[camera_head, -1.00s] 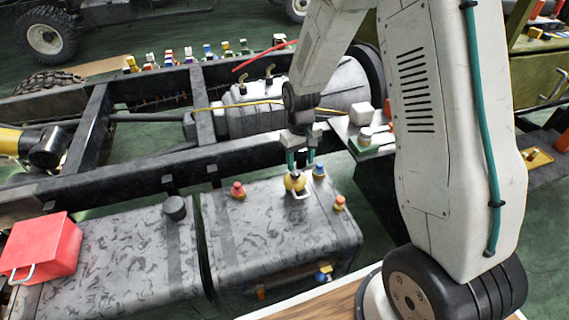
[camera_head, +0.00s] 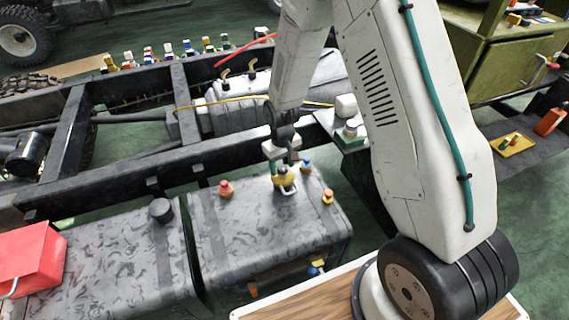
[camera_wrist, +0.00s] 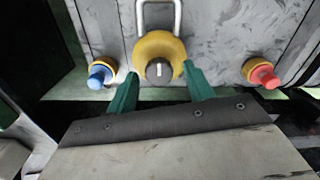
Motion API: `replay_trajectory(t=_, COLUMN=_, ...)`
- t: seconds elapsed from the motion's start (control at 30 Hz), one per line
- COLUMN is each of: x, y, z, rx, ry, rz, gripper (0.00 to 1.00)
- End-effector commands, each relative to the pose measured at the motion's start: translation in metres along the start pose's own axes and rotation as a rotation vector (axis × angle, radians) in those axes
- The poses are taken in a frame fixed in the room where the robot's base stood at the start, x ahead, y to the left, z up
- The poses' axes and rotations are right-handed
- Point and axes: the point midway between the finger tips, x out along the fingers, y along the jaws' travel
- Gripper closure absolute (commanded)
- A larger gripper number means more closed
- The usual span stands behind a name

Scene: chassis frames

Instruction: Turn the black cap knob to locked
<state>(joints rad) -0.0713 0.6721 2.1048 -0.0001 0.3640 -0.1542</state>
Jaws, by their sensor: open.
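A round yellow fitting (camera_wrist: 172,48) sits on the grey mottled tank (camera_head: 240,228), with a dark round knob (camera_wrist: 158,70) at its centre. The knob has a pale mark on its face. A pale metal loop (camera_wrist: 177,15) rises beside the fitting; the fitting also shows in the head view (camera_head: 284,178). My gripper (camera_wrist: 160,84) is open, its two green fingers on either side of the fitting in the wrist view. I cannot tell whether they touch it. In the head view my gripper (camera_head: 282,164) is right above the fitting. A separate black cap (camera_head: 160,210) stands on the left tank.
A blue knob (camera_wrist: 98,76) and a red knob (camera_wrist: 263,76) flank the yellow fitting. An orange knob (camera_head: 328,196) is near the tank's right edge. A red box (camera_head: 28,262) is on the left tank. A black frame rail (camera_head: 120,180) runs behind the tanks.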

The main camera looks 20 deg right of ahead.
Motion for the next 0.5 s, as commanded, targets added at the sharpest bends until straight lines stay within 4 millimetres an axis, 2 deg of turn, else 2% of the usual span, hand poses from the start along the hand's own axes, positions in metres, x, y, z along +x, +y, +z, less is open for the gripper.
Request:
replay_trajectory(t=0.03, x=-0.0001, y=0.0004, z=0.0001, rx=0.001, ry=0.0, rz=0.0, gripper=0.48)
replay_trajectory(t=0.07, x=-0.0001, y=0.0005, z=0.0002, rx=0.001, ry=0.0, rz=0.0, gripper=0.54)
replay_trajectory(t=0.2, x=-0.0002, y=0.0009, z=0.0004, rx=0.001, ry=0.0, rz=0.0, gripper=0.93)
replay_trajectory(t=0.27, x=-0.0002, y=0.001, z=0.0004, rx=0.002, ry=0.0, rz=0.0, gripper=0.93)
replay_trajectory(t=0.3, x=-0.0002, y=0.0095, z=0.0024, rx=0.005, ry=-0.001, rz=0.0, gripper=0.9)
replay_trajectory(t=0.5, x=-0.0002, y=0.0049, z=0.0014, rx=0.024, ry=-0.001, rz=0.0, gripper=0.93)
